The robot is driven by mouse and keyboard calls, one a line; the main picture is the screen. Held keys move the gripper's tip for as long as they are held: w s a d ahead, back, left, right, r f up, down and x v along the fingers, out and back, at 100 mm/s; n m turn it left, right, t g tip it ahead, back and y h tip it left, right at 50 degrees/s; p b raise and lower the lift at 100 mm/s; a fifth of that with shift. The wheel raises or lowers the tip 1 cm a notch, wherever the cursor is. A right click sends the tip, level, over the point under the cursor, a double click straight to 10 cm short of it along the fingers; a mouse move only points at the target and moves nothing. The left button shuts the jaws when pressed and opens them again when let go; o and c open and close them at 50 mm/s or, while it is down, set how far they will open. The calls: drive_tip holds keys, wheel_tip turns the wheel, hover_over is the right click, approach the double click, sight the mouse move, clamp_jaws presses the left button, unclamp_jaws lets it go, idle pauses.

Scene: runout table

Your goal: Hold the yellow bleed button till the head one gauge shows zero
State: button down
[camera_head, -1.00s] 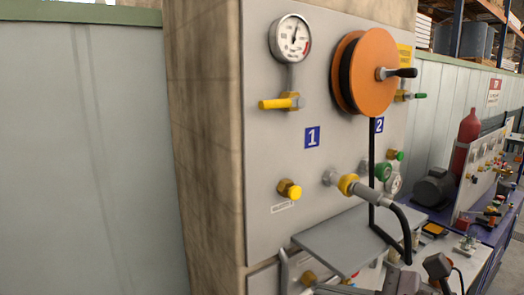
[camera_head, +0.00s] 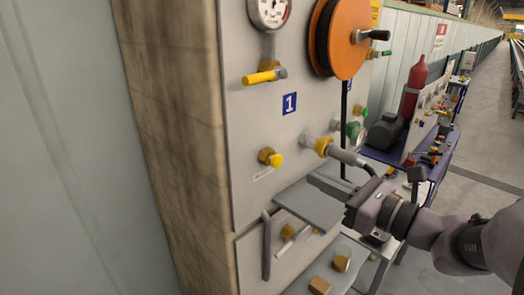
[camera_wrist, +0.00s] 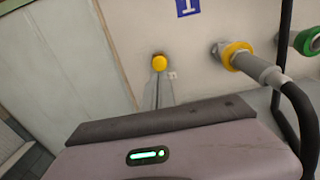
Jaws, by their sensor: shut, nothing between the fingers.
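The yellow bleed button (camera_head: 276,159) sits in a brass fitting low on the grey panel, below the blue "1" sign (camera_head: 289,104). It also shows in the wrist view (camera_wrist: 159,62), just beyond the fingertips. The head one gauge (camera_head: 268,10) is cut off by the top edge of the head view, and I cannot read its needle. My gripper (camera_head: 312,178) is shut and empty, to the right of the button and pointing towards it. In the wrist view its narrow fingers (camera_wrist: 158,82) line up just below the button; contact does not show.
A yellow-handled valve (camera_head: 262,77) sits above the button. A hose coupling with a yellow collar (camera_head: 323,147) juts out to its right. An orange reel (camera_head: 346,40) hangs above. A grey shelf (camera_head: 305,208) and a vertical bar handle (camera_head: 266,245) lie below.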

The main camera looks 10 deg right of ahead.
sight(278, 161)
drive_tip(key=p+x, duration=0.1)
drive_tip(key=x, duration=0.7)
drive_tip(key=shift+p, duration=0.35)
drive_tip(key=shift+s, duration=0.1)
drive_tip(key=shift+w+a, duration=0.45)
drive_tip(key=shift+w, duration=0.1)
drive_tip(key=shift+r, duration=0.15)
drive_tip(key=shift+d+r, duration=0.1)
drive_tip(key=shift+r, duration=0.1)
drive_tip(key=shift+f, duration=0.15)
drive_tip(key=shift+s+f, duration=0.1)
drive_tip(key=shift+f, duration=0.15)
idle(0.9)
